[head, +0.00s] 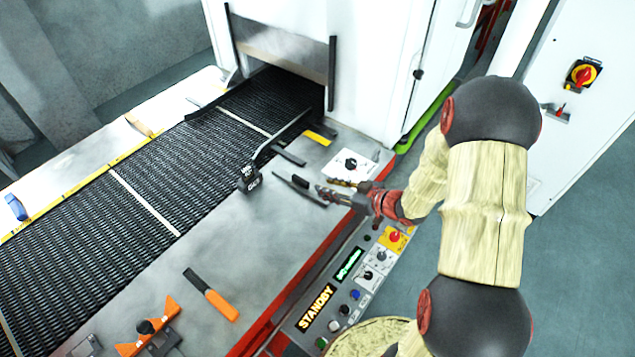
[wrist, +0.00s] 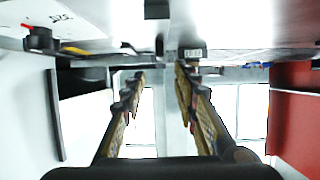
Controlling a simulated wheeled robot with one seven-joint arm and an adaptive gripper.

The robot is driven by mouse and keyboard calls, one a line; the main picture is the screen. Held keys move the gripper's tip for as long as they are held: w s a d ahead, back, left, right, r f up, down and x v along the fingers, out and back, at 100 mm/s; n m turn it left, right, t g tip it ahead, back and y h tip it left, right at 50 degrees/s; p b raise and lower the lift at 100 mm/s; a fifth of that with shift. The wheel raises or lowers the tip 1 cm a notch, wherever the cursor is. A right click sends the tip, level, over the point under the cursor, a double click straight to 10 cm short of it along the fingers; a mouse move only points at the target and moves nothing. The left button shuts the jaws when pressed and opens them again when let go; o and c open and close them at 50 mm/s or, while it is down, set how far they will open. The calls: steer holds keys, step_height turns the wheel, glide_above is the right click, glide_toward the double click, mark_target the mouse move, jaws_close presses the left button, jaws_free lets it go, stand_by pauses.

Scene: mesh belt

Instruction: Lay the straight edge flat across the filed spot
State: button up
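My gripper (head: 338,190) reaches in from the right over the front edge of the grey metal table. In the wrist view my gripper (wrist: 158,85) has its two fingers apart, with nothing held between them. A thin dark strip with a raised black block on it (head: 300,188) lies on the table just left of the fingertips; it looks like the straight edge, but I cannot be sure. A long dark bar (head: 285,134) with a black block at its near end runs from the table over the mesh belt. I cannot make out the filed spot.
The black mesh belt (head: 100,240) runs into the white machine (head: 290,60). An orange-handled tool (head: 212,295) and an orange bracket (head: 150,328) lie on the near table. A white switch plate (head: 350,165) and a control panel (head: 335,300) line the table's right side.

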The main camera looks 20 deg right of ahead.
steer(key=shift+v, duration=0.8)
steer(key=w+d+r+m+h, duration=0.1)
steer(key=w+d+r+h, duration=0.35)
steer(key=r, duration=0.35)
steer(key=s+d+r+m+g+h, duration=0.1)
steer(key=s+r+m+h, duration=0.15)
steer(key=r, duration=0.25)
steer(key=s+d+r+m+h, duration=0.1)
steer(key=s+r+h, duration=0.2)
steer(key=r, duration=0.3)
steer(key=s+a+r+g+y, duration=0.1)
steer(key=s+a, duration=0.3)
steer(key=s, duration=0.4)
steer(key=s+a+r+m+g, duration=0.1)
steer(key=s+a, duration=0.3)
steer(key=s, duration=0.4)
steer(key=s+a+r+m+g+y, duration=0.1)
steer(key=s+a+r+g, duration=0.1)
steer(key=s, duration=0.6)
steer(key=a+r, duration=0.1)
steer(key=a, duration=0.1)
steer(key=shift+s+a+r+g+y, duration=0.2)
steer(key=shift+s+a+g+y, duration=0.05)
steer(key=shift+a+g+y, duration=0.1)
